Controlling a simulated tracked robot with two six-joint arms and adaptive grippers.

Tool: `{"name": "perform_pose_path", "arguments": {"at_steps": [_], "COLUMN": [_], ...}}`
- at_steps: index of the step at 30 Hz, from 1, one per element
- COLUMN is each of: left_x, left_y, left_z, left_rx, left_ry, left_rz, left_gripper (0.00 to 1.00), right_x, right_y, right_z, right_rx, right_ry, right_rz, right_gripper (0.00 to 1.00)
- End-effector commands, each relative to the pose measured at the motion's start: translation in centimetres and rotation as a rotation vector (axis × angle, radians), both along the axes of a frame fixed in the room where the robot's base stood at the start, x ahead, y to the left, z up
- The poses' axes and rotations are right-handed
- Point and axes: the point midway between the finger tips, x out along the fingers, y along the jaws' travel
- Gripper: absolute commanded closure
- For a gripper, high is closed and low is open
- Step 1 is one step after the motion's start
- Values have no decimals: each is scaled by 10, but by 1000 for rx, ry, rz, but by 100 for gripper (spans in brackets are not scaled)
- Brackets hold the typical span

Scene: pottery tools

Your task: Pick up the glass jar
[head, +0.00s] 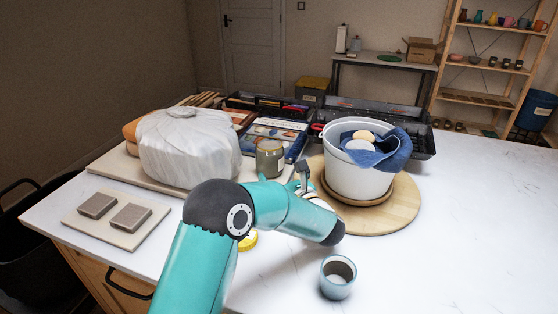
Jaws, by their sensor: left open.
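The glass jar (270,158), greyish with a pale patch on its front, stands upright behind my left arm, near the middle of the table. My left gripper (285,178) is open just in front of the jar, close to its lower part. Part of the gripper is hidden by my own arm, and I cannot tell whether it touches the jar. My right gripper is not in view.
A white bucket (347,180) with a blue cloth (388,150) stands on a round wooden board (406,205) to the right. A plastic-wrapped lump (188,148) is at left. A bluish cup (337,278) stands in front. The table's right side is clear.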

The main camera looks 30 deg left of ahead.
Motion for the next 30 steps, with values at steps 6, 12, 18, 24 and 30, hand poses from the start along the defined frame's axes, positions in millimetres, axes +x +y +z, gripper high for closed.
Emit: {"name": "perform_pose_path", "arguments": {"at_steps": [6,12,18,24,30], "left_x": [13,24,38,42,41], "left_y": [13,30,52,56,56], "left_z": [0,5,5,4,4], "left_rx": [0,0,0,0,0], "left_ry": [0,1,2,1,1], "left_rz": [-7,-7,-9,-11,-11], "left_gripper": [0,0,0,0,15], "right_x": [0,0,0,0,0], "right_y": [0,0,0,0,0], "right_z": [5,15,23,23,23], "right_rx": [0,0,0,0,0], "right_ry": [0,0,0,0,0], "right_rz": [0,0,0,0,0], "right_gripper": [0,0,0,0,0]}}
